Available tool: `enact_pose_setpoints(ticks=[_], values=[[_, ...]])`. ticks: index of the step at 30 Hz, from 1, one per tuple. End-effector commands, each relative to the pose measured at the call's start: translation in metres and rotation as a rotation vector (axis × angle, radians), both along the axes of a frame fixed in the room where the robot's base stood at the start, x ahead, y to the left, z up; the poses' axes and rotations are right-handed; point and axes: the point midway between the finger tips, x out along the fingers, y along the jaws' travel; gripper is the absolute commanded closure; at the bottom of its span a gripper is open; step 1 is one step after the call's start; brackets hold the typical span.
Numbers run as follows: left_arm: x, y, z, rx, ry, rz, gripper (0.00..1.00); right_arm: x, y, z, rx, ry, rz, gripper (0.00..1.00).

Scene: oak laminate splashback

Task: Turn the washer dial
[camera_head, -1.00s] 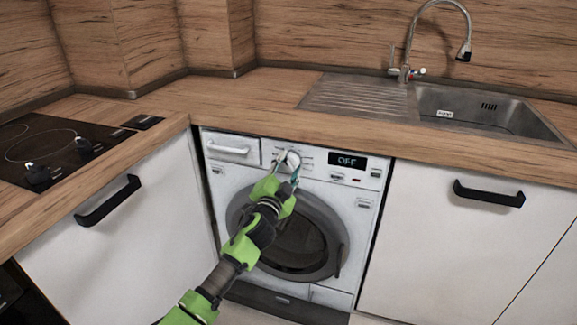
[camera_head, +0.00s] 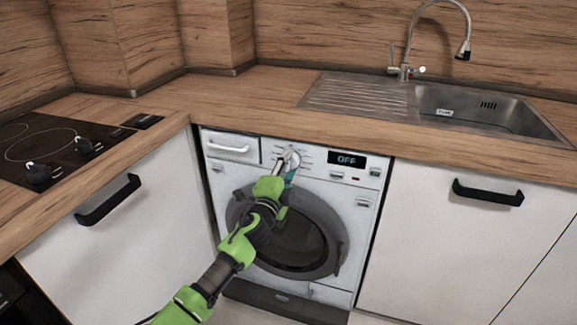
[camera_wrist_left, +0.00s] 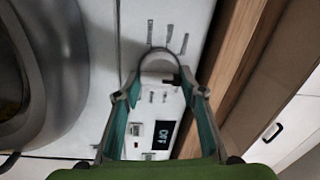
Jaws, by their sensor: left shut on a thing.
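The white washer (camera_head: 348,200) stands under the counter, with its round door closed. Its round dial (camera_head: 294,157) is on the upper panel, left of a display (camera_head: 346,160) that reads OFF. My left gripper (camera_head: 287,163) reaches up from below and is shut on the dial, partly covering it in the head view. In the left wrist view the pale dial (camera_wrist_left: 158,64) sits at the tips of the two teal-lined fingers, and the display (camera_wrist_left: 163,134) shows between them. My right gripper is in neither view.
The wooden counter edge (camera_head: 350,135) overhangs just above the washer panel. The detergent drawer (camera_head: 232,148) is left of the dial. White cabinets with black handles flank the washer. A hob (camera_head: 50,145) is at left, a sink (camera_head: 485,108) at right.

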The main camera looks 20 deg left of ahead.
Motion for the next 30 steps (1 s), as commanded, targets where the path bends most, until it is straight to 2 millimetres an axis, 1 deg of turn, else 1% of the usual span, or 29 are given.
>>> enact_pose_setpoints(ticks=[10,11,12,23,26,30], values=[[0.0,-0.002,-0.002,0.0,0.001,-0.004,0.84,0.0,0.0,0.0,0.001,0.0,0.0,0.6],[0.0,-0.002,-0.002,0.0,0.001,-0.004,0.55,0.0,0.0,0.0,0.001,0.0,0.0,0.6],[0.0,-0.002,-0.002,0.0,0.001,-0.004,0.46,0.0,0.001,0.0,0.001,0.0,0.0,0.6],[-0.001,-0.001,-0.001,0.0,0.001,-0.001,0.46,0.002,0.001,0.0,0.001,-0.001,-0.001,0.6],[-0.006,0.0,-0.002,0.0,0.001,-0.001,0.46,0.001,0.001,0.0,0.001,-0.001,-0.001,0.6],[-0.024,0.0,-0.003,0.0,0.002,-0.002,0.46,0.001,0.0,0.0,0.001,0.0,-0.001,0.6]])
